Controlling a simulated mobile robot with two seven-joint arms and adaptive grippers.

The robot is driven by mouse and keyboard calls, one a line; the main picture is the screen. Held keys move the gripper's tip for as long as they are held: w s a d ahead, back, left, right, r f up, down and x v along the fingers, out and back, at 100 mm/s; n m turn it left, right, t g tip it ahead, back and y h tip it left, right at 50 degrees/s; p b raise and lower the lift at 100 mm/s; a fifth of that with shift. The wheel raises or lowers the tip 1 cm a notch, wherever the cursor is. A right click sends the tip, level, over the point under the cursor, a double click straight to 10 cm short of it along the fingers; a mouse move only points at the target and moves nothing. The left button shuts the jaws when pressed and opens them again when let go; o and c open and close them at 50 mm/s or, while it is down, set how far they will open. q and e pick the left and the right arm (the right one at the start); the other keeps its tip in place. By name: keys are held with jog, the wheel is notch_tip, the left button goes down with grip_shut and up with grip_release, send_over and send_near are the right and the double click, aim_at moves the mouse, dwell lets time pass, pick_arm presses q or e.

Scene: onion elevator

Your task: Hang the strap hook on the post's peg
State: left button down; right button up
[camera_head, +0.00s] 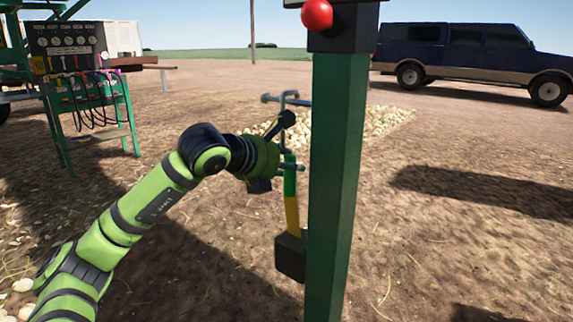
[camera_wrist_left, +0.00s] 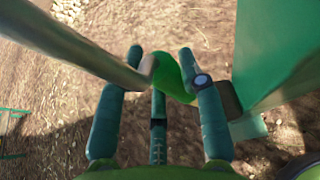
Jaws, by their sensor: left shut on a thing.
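My left gripper (camera_head: 287,143) is shut on the strap hook (camera_head: 284,99), a grey bent metal rod, close to the left side of the green post (camera_head: 338,150). In the left wrist view the hook's rod (camera_wrist_left: 108,66) runs from the upper left to between the fingertips of the gripper (camera_wrist_left: 160,62). The peg (camera_head: 270,98) is a grey bar on the post's left side. The hook's top overlaps it in the picture; I cannot tell whether it rests on it. The green and yellow strap (camera_head: 292,212) hangs below the gripper to a black block (camera_head: 290,255).
A control panel stand (camera_head: 70,42) with hoses is at the back left. A dark vehicle (camera_head: 450,47) is parked at the back right. The dirt ground right of the post is clear.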

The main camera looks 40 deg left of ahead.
pick_arm(q)
jog(key=c, duration=0.7)
grip_release()
jog(key=v, duration=1.2)
jog(key=shift+d+r, duration=0.1)
